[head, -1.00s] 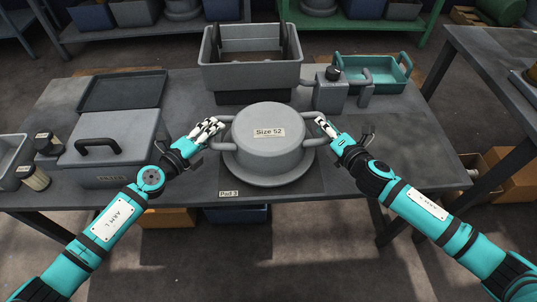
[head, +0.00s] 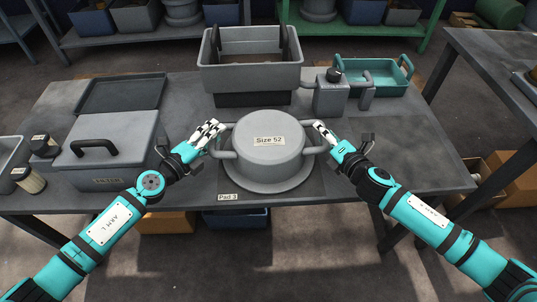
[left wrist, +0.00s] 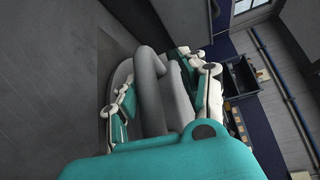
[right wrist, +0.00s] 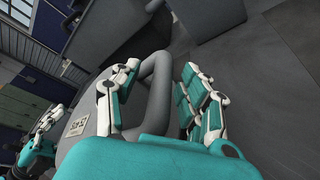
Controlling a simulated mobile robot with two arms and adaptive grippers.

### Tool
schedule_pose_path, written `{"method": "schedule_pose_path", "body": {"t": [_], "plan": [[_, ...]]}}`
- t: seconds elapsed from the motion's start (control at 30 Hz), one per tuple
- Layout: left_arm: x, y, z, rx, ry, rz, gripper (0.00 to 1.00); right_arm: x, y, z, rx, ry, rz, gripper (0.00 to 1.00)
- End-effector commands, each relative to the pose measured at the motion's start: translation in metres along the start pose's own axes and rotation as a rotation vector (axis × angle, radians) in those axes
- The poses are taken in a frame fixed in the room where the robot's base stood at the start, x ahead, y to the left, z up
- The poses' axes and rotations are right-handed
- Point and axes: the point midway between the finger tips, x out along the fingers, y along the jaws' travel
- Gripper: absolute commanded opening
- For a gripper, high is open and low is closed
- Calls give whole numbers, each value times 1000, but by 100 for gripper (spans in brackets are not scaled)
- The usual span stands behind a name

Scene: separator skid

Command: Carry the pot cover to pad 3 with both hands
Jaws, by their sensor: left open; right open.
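The pot cover (head: 268,138) is a round grey lid-shaped body labelled "Size 52" with a wide flange and a loop handle on each side. It rests on the dark square of pad 3 (head: 312,187), whose label (head: 228,197) shows at its front left. My left gripper (head: 212,136) is open at the left handle, which lies between its fingers in the left wrist view (left wrist: 150,90). My right gripper (head: 325,135) is open at the right handle, which lies between its fingers in the right wrist view (right wrist: 160,90). Finger contact is unclear.
A lidded grey box (head: 110,140) and a dark tray (head: 122,92) stand left. A large grey bin (head: 250,75) stands behind the cover. A grey canister (head: 330,95) and a teal tray (head: 385,75) are back right. The table's right front is clear.

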Motion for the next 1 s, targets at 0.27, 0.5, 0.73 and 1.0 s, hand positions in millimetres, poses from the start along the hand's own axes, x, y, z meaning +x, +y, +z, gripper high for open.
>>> {"method": "schedule_pose_path", "body": {"t": [0.27,0.5,0.73,1.0], "plan": [[-5,-19,8,7,-8,8,43,0,0,0,0,1,1,44],[-9,-58,15,5,-10,1,43,0,0,0,1,1,1,44],[-12,-85,19,2,-13,4,43,0,0,0,0,1,1,44],[-13,-91,18,-2,-8,7,43,-13,0,-1,-1,3,1,44]]}}
